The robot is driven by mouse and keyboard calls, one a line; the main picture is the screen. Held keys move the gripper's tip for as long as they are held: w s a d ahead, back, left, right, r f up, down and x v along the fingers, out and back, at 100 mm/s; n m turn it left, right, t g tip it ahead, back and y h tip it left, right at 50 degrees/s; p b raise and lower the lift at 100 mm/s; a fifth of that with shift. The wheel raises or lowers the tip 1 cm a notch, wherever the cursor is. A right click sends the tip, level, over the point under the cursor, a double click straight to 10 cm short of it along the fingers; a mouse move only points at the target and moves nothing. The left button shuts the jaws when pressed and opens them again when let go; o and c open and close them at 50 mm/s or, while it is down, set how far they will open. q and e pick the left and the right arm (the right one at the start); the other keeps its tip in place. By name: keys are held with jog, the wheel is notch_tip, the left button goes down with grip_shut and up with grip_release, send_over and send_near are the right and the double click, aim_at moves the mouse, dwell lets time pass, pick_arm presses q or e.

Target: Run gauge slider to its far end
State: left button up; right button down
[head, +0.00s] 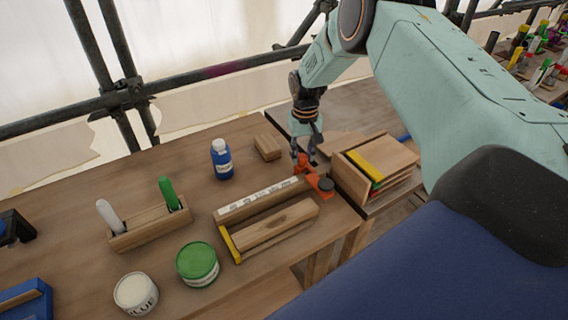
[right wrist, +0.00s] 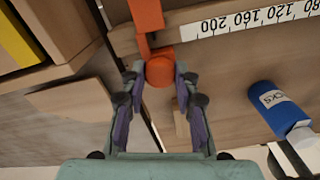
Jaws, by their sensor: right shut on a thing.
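The gauge (head: 240,228) is a wooden fixture with a white number scale along its back rail and a yellow stop at its left end. Its orange slider (head: 325,184) sits at the right end of the scale. In the right wrist view the slider body (right wrist: 146,14) is just past the 200 mark of the scale (right wrist: 250,18). My right gripper (head: 310,158) reaches down to the slider's orange knob (head: 301,162). In the right wrist view my right gripper (right wrist: 160,80) is shut around the round knob (right wrist: 160,70). My left gripper is not in view.
A wooden box with boards (head: 375,168) stands close right of the slider. A blue bottle (head: 221,160) and a wood block (head: 267,147) are behind the gauge.

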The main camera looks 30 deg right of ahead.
jog(key=shift+s+d, duration=0.1)
jog(key=shift+d, duration=0.9)
jog(key=c, duration=1)
grip_release()
jog(key=shift+s+d, duration=0.1)
jog(key=shift+d, duration=0.1)
jog(key=shift+a+r, duration=0.1)
jog(key=shift+a, duration=0.1)
jog(key=shift+d+r, duration=0.15)
jog(key=shift+r, duration=5.8)
